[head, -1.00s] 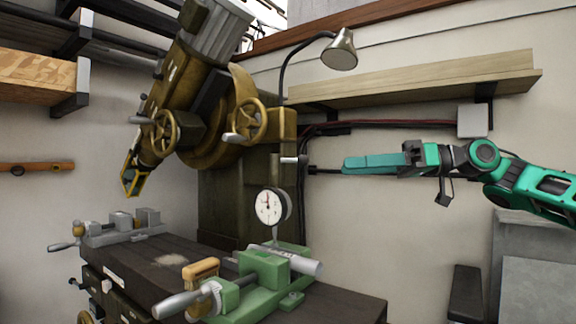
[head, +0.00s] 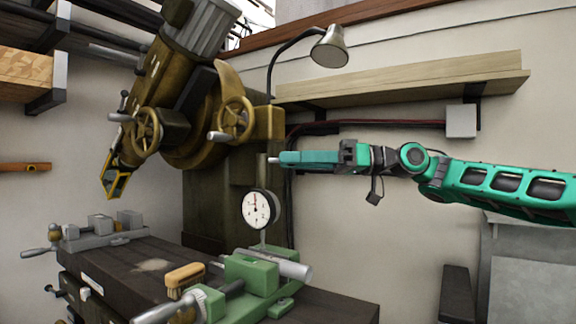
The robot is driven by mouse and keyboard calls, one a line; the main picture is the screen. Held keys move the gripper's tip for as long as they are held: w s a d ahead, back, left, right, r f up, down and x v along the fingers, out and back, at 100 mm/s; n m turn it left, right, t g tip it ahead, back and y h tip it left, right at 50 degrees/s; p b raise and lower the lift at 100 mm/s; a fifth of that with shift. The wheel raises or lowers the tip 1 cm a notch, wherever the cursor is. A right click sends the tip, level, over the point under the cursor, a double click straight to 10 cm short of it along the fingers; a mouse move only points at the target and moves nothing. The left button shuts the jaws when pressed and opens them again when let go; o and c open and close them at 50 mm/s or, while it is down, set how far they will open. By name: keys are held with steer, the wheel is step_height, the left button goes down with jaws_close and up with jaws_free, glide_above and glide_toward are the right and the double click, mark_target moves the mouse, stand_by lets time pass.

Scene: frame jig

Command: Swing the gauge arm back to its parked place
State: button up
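The dial gauge (head: 261,208) has a white round face and hangs over the green vise (head: 254,270), its stem pointing down towards a grey cylinder (head: 275,263). A thin upright piece (head: 262,168) rises above the dial, with a small light-tipped handle (head: 273,160) sticking out to the right. My teal gripper (head: 284,158) reaches in from the right, its fingertips at or very near this handle in the picture. The fingers overlap from this side, so I cannot tell their gap or whether they touch the handle.
The drill-press-like machine (head: 205,115) with handwheels stands behind the bench (head: 150,262). A bent-neck lamp (head: 331,47) and a wooden shelf (head: 410,83) are above my arm. A brush (head: 185,277) lies by the vise.

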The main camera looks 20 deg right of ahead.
steer(key=shift+w+a, duration=0.15)
steer(key=shift+a, duration=0.25)
jaws_close()
